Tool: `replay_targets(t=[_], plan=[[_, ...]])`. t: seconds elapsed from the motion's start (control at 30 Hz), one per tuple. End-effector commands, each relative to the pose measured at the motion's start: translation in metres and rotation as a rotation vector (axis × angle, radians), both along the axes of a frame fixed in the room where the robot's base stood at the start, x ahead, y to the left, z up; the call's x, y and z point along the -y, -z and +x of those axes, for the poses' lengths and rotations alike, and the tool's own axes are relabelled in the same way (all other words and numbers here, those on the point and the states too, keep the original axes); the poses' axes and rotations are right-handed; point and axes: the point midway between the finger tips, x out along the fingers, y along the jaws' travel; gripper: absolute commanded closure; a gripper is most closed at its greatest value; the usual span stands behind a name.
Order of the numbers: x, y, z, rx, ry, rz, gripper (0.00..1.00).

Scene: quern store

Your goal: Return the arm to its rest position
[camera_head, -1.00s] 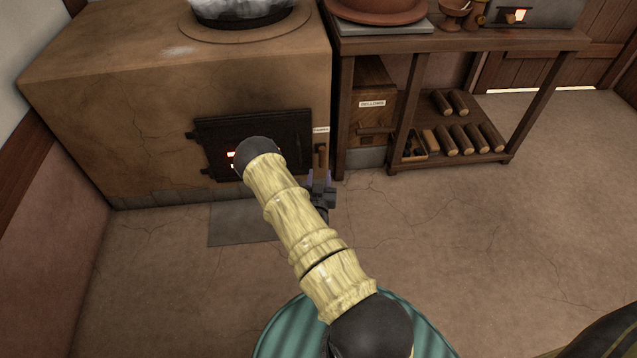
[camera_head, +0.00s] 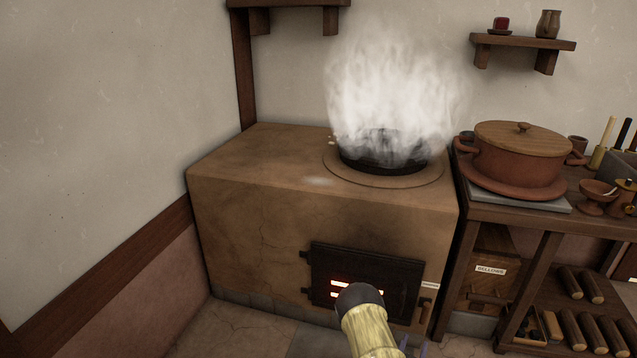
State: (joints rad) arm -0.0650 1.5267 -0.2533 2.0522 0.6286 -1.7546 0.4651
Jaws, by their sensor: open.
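My arm rises from the bottom edge, with a dark rounded joint and a pale yellow, wood-grained link, in front of the stove's fire door. Only a small part of my gripper (camera_head: 414,347) shows at the bottom edge, just right of the arm link. Its jaws are open, with nothing seen between them. Most of the gripper and the lower arm are out of the picture.
A clay stove (camera_head: 250,220) stands ahead, its dark fire door (camera_head: 365,270) glowing through slots. A black pan (camera_head: 375,160) on top steams heavily. At right, a wooden bench (camera_head: 480,209) bears a lidded clay pot (camera_head: 525,160). A wall shelf (camera_head: 525,42) hangs above.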

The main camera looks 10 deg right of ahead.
Motion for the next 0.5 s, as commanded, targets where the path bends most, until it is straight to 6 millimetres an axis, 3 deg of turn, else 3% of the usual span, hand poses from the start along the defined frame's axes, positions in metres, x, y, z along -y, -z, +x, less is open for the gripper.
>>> replay_targets(t=[0.27,0.5], plan=[[-0.009,-0.051,0.029,-0.128,0.045,0.166,0.59],[-0.036,-0.102,0.041,-0.303,0.025,0.328,0.59]])
